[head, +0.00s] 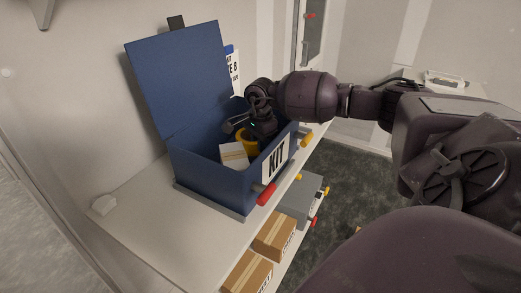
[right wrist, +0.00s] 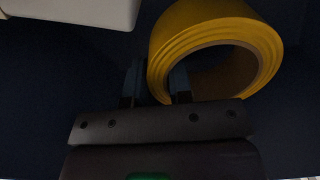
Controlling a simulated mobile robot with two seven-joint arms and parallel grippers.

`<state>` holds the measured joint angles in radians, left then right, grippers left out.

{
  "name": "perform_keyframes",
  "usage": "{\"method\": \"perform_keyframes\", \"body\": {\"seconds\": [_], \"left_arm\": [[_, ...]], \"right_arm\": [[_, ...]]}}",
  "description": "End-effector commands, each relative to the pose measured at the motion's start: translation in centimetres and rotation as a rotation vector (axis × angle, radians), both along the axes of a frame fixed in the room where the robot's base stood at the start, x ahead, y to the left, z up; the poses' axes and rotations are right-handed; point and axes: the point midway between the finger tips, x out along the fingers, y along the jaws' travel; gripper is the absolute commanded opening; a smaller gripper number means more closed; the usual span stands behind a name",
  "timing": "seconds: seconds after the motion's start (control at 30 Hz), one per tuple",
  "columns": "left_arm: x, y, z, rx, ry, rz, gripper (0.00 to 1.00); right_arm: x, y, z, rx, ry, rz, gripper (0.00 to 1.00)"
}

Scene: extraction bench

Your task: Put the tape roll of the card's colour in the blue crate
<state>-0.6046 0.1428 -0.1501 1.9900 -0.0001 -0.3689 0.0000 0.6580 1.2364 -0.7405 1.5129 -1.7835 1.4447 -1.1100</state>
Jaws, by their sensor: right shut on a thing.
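The blue crate (head: 215,176) stands on a white shelf with its lid raised at the back and a KIT label on its front. My right gripper (head: 255,128) reaches down into it from the right. It is shut on a yellow tape roll (head: 246,145), inside the crate's walls. In the right wrist view the yellow tape roll (right wrist: 215,45) has one finger of my right gripper (right wrist: 157,88) in its ring and the other outside. I cannot tell whether the roll touches the crate floor. I cannot make out a coloured card. My left gripper is not in view.
A pale box (head: 234,156) lies in the crate beside the roll. A red object (head: 266,195) and a yellow object (head: 307,138) sit at the shelf's front edge. Cardboard boxes (head: 274,234) and a grey case (head: 300,200) stand lower down. The shelf's left part is mostly clear.

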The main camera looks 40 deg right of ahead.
Motion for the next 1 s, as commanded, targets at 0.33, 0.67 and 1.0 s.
{"method": "perform_keyframes", "body": {"seconds": [0.33,0.67,1.0], "left_arm": [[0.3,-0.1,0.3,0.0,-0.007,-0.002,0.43],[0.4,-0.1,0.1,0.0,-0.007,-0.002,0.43],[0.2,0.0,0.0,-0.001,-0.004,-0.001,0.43]], "right_arm": [[0.0,0.0,-2.6,0.0,-0.001,-0.001,0.0],[0.0,0.0,-2.9,0.0,0.0,-0.001,0.31],[0.0,0.0,-2.9,0.0,0.0,-0.001,0.46]]}}
